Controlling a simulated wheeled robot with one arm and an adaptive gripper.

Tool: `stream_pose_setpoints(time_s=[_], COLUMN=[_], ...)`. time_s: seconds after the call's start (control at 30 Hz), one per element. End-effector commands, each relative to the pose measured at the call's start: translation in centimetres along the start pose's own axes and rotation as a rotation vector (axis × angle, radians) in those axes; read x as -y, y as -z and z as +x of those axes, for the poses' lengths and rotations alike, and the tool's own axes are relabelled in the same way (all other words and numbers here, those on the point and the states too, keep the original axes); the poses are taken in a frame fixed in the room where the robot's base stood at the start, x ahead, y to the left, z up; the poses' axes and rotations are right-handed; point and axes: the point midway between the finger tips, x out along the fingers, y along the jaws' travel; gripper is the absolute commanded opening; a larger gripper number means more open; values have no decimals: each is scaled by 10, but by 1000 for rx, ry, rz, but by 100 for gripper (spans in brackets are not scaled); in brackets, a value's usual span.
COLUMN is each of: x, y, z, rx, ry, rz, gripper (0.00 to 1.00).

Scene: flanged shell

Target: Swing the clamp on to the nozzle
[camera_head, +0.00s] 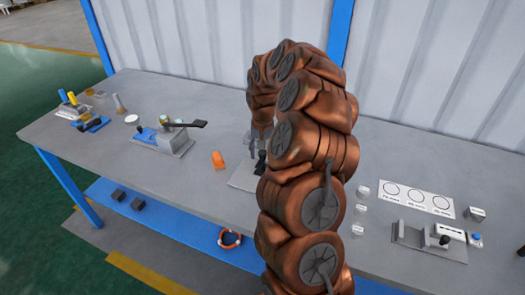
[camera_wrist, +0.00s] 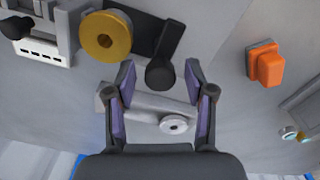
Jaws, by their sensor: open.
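In the wrist view my gripper (camera_wrist: 160,75) is open, its two purple-lined fingers apart. A dark lever with a rounded knob end (camera_wrist: 161,74) reaches between the fingertips. It runs up toward a brass-coloured round part with a centre hole (camera_wrist: 106,36), which may be the nozzle. A grey bar (camera_wrist: 145,103) with a round silver piece (camera_wrist: 174,124) lies beyond the fingers; I cannot tell whether the lever or the bar is the clamp. I cannot tell whether the fingers touch the lever. In the head view my arm hides most of this fixture, and its grey base (camera_head: 243,178) shows.
An orange block (camera_wrist: 267,65) sits right of the fixture in the wrist view. In the head view, a lever fixture (camera_head: 172,140) stands left on the grey bench (camera_head: 75,145). A card with circles (camera_head: 416,197) and another grey fixture (camera_head: 428,240) lie right.

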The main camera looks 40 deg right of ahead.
Motion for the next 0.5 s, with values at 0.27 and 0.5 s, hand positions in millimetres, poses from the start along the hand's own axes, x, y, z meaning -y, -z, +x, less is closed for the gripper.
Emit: stream_pose_setpoints(time_s=[0.27,0.5], x=[0,0], y=[0,0], z=[0,0], rx=[0,1], ry=[-1,-1], rz=[-1,-1], gripper=[34,9])
